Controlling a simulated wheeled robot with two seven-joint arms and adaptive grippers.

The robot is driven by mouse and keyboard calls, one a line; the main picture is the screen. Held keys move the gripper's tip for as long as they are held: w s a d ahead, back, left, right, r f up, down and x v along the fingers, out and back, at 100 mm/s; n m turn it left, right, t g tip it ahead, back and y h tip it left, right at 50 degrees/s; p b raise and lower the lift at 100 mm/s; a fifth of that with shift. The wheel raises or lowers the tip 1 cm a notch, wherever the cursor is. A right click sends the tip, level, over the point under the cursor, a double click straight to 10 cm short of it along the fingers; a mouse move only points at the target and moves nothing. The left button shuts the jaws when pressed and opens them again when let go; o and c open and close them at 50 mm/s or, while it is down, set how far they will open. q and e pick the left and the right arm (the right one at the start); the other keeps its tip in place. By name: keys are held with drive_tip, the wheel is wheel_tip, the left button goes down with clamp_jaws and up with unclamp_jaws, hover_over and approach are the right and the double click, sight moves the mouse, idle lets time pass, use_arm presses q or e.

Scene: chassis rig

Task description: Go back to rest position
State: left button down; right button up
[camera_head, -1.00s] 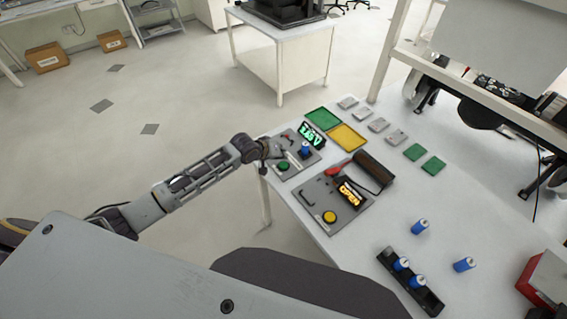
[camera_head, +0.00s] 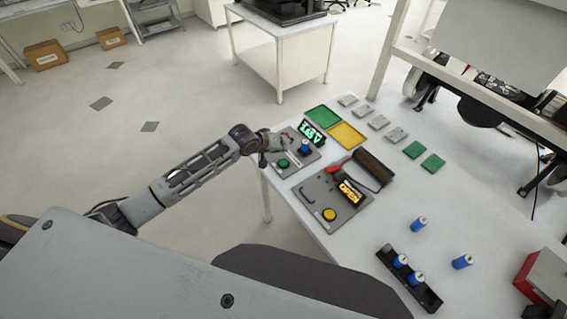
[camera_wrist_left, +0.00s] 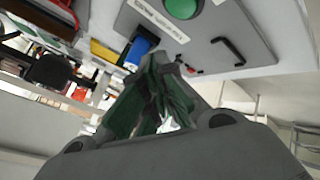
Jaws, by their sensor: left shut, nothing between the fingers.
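The panel has a green button (camera_head: 283,163) and a lit green display (camera_head: 312,133). A blue cylinder (camera_head: 305,147) stands on the panel, just right of the gripper. In the left wrist view the fingers (camera_wrist_left: 166,62) are shut and empty, with the blue cylinder (camera_wrist_left: 138,50) close to their tips. Whether they touch it I cannot tell. My right gripper is not in view.
A second panel with a yellow button (camera_head: 329,214) and an orange OPEN display (camera_head: 349,192) lies nearer. Green (camera_head: 322,117) and yellow (camera_head: 346,135) trays are behind. A black holder (camera_head: 394,281) carries blue cylinders; two more stand loose.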

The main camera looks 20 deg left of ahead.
use_arm(q)
drive_tip(key=shift+d, duration=0.1)
idle(0.3)
